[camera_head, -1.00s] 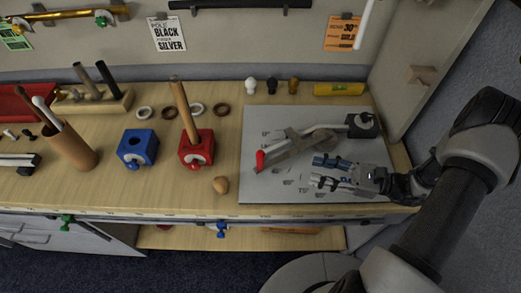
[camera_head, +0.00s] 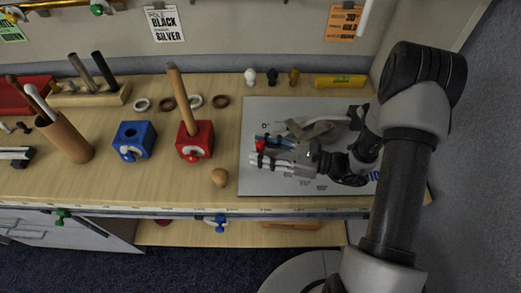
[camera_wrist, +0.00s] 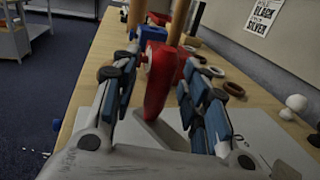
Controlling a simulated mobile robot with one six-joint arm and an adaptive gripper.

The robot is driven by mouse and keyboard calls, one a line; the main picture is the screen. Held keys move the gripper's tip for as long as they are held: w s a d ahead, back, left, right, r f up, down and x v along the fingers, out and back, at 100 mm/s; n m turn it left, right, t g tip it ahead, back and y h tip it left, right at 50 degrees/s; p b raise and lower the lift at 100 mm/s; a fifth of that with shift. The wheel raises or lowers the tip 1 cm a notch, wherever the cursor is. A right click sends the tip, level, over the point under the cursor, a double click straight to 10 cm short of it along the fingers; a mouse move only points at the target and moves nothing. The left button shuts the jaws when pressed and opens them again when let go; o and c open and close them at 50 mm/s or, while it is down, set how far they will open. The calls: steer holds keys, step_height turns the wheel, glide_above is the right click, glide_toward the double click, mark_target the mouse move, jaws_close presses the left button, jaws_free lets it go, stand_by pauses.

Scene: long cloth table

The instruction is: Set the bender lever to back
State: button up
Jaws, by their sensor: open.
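The bender (camera_head: 318,130) is a grey metal tool on a pale marked board (camera_head: 255,112) at the right of the table. Its lever has a red handle (camera_head: 260,146), which points left in the head view. My gripper (camera_head: 254,151) is open at the handle, low over the board. In the wrist view the red handle (camera_wrist: 158,88) stands between the two blue-padded fingers, with the grey lever bar (camera_wrist: 160,132) below it. Contact with the fingers cannot be told. My arm hides part of the bender in the head view.
A red block (camera_head: 196,140) with an upright wooden pole, a blue block (camera_head: 133,140) and a small wooden knob (camera_head: 219,177) stand left of the board. A yellow level (camera_head: 340,81) lies behind it. The board's front left area is clear.

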steer(key=shift+w+a, duration=0.1)
steer(key=shift+a, duration=0.25)
steer(key=shift+c, duration=0.3)
jaws_close()
stand_by(0.4)
